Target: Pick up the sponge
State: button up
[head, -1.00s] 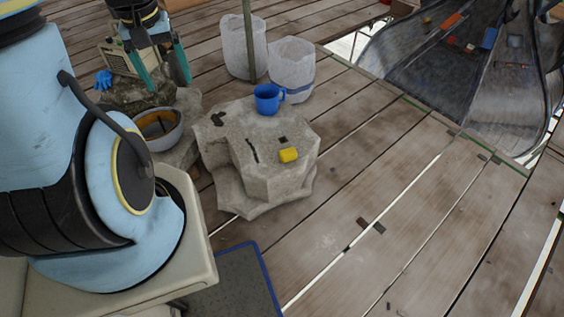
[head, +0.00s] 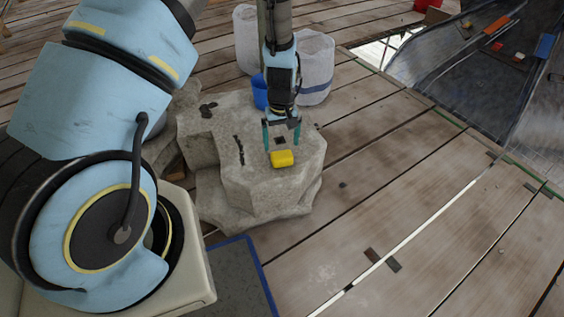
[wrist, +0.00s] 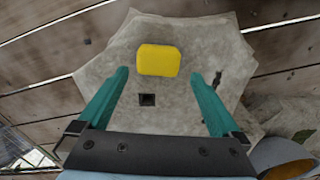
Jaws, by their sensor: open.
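The yellow sponge (head: 282,159) lies on top of a grey stone block (head: 215,135), near its front right edge. In the wrist view the sponge (wrist: 158,60) sits ahead of the fingertips, roughly centred between the two teal fingers. My gripper (head: 282,136) points down, just behind and above the sponge in the head view. In the wrist view my gripper (wrist: 160,75) is open and empty, its fingers spread wider than the sponge. I cannot tell exactly how high the fingertips are above the stone.
A blue mug (head: 259,92) stands on the block behind my gripper, partly hidden by the arm. White sacks (head: 316,68) stand behind the block. A small dark square (wrist: 148,100) marks the stone near the sponge. The plank floor to the right is mostly clear.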

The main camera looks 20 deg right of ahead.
aim_at(282, 154)
notch_tip(282, 154, down, 8)
jog(key=shift+w+d+r+b, duration=0.1)
jog(key=shift+d+b, duration=0.05)
jog(key=shift+b, duration=0.4)
jog(key=c, duration=1.3)
notch_tip(282, 154, up, 10)
jog(key=shift+r+p, duration=0.1)
jog(key=shift+p, duration=0.65)
